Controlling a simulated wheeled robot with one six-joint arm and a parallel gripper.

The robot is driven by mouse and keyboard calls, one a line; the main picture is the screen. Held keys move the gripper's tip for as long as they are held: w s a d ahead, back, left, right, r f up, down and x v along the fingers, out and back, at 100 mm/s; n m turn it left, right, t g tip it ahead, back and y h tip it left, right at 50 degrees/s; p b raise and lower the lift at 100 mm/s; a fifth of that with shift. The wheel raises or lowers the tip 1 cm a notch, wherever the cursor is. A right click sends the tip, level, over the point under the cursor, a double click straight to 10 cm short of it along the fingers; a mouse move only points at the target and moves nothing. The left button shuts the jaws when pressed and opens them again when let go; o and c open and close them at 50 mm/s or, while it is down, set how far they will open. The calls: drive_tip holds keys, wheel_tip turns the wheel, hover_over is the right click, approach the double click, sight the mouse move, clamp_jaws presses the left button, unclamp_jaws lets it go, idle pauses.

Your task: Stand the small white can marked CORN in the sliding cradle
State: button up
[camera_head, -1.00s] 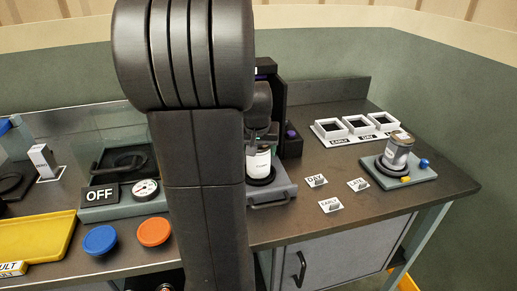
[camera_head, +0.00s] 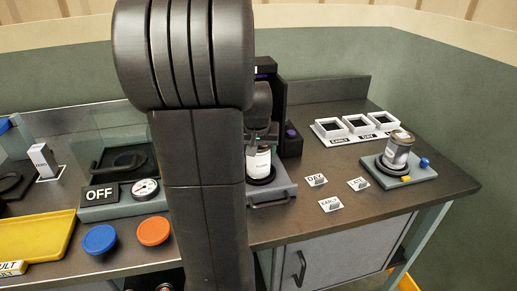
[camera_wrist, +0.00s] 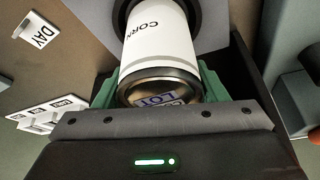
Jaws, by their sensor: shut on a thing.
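The small white can marked CORN (camera_wrist: 158,38) is upright between the green fingers of my gripper (camera_wrist: 155,88) in the wrist view. Its metal end faces the camera and carries a mark that reads LOT. In the head view the can (camera_head: 258,166) stands at the black ring of the grey sliding cradle (camera_head: 272,188), partly behind my arm. The ring also shows at the can's far end in the wrist view. I cannot tell whether the can rests fully on the cradle. My gripper is shut on the can.
A black machine (camera_head: 288,110) stands behind the cradle. DAY (camera_head: 316,180), LATE (camera_head: 358,184) and EARLY (camera_head: 331,204) cards lie to its right. Another can (camera_head: 398,150) sits on a green base (camera_head: 420,172). Blue (camera_head: 99,240) and orange (camera_head: 153,231) discs are at the left.

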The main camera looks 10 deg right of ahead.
idle(0.4)
drive_tip(key=o, duration=1.5)
drive_tip(key=shift+f, duration=0.1)
drive_tip(key=shift+o, duration=0.2)
drive_tip(key=shift+r, duration=0.2)
drive_tip(key=shift+r+p, duration=3.5)
drive_tip(key=shift+r, duration=0.85)
